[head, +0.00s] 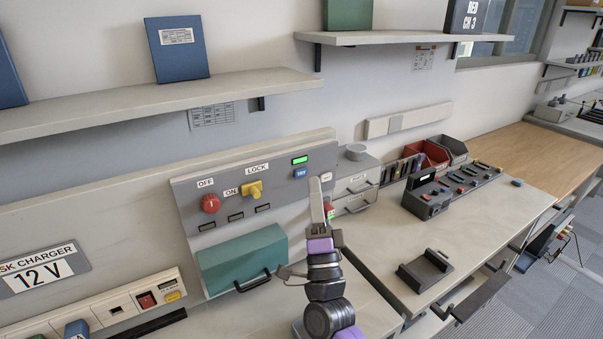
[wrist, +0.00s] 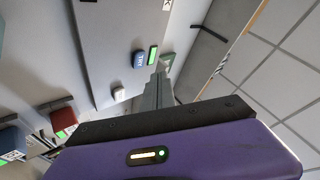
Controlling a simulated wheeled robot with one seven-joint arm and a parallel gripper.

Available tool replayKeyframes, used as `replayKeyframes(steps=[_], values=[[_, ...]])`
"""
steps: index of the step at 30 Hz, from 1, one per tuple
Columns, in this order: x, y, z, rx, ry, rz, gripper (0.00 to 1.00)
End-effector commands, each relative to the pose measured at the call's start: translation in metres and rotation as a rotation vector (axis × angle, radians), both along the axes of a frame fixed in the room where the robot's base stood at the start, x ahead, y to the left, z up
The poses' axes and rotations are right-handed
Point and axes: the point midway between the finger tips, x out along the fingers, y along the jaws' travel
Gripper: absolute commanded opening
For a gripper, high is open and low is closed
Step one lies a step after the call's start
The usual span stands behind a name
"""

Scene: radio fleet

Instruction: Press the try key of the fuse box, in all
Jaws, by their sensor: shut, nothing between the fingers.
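The fuse box (head: 225,180) is a grey panel on the wall. It carries a red OFF knob (head: 211,203), a yellow switch (head: 253,189) by the ON and LOCK labels, and a lit green lamp (head: 300,160). The blue try key (head: 300,173) sits under that lamp; it also shows in the wrist view (wrist: 138,59), left of the lit lamp (wrist: 153,54). A pale key (head: 326,177) is to its right. My gripper (head: 316,183) is shut and empty, its tip right of and slightly below the try key. I cannot tell whether it touches the panel.
A teal cover (head: 240,260) with a black handle is under the panel. A drawer unit (head: 357,185) stands to the right. A bench (head: 470,225) holds a dark device (head: 427,197) and a dark bracket (head: 425,270). A shelf (head: 150,105) runs above the panel.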

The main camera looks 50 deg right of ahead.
Motion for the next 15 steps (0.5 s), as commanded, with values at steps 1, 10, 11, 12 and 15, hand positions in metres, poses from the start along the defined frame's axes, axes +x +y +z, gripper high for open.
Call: replayKeyframes(steps=[1,10,11,12,15], values=[[-0.005,0.002,0.0,0.0,0.002,0.0,0.0],[-0.027,0.008,0.0,-0.001,0.002,0.001,0.0],[-0.028,0.009,0.0,-0.001,0.001,0.0,0.0],[-0.029,0.009,0.0,-0.001,0.001,0.0,0.0],[-0.029,0.009,0.0,-0.002,0.0,0.0,0.0]])
